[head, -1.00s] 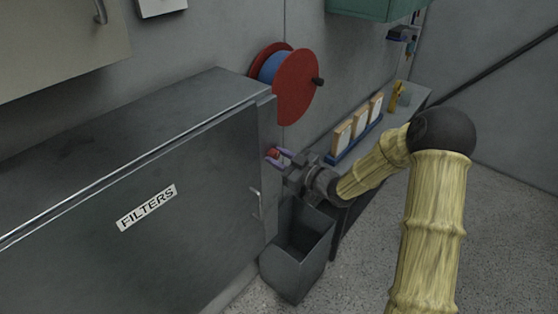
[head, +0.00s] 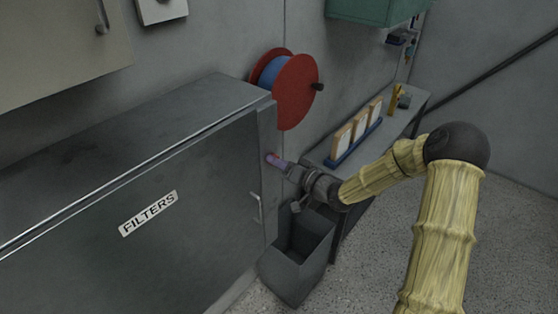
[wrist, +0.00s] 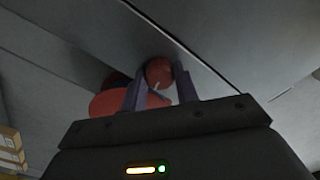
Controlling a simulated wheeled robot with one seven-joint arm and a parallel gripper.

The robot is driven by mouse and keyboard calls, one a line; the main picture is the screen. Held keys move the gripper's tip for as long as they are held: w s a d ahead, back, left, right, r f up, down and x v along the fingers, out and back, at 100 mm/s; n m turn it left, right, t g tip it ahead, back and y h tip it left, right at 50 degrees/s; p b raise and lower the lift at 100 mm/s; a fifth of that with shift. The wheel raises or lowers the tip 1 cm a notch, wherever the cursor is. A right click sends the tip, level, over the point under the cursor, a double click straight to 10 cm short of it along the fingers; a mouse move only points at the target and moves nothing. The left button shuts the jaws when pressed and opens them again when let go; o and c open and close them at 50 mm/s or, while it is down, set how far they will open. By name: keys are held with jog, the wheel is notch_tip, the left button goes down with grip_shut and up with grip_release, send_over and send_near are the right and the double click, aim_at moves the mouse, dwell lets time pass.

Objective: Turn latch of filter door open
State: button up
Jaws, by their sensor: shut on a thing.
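The grey filter cabinet door (head: 185,235) carries a "FILTERS" label and fills the lower left of the head view. A small red latch knob (head: 268,157) sits at the cabinet's right edge, mostly covered by my fingers. My gripper (head: 273,160) reaches it from the right. In the wrist view, the round red latch knob (wrist: 159,71) lies between the purple fingertips of my gripper (wrist: 159,82), which are shut on it. The door looks closed. A slim metal handle (head: 257,206) stands on the door below the latch.
A red and blue hose reel (head: 297,92) hangs on the wall above the gripper. An open grey bin (head: 298,265) stands below my wrist. A side bench (head: 409,112) holds framed filters (head: 359,127). Floor is free at the right.

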jog(key=shift+m, duration=1.1)
jog(key=o, duration=1)
jog(key=shift+d, duration=0.1)
jog(key=b+v, duration=0.5)
jog(key=v, duration=1.2)
jog(key=shift+s+d, duration=0.15)
jog(key=shift+f, duration=0.1)
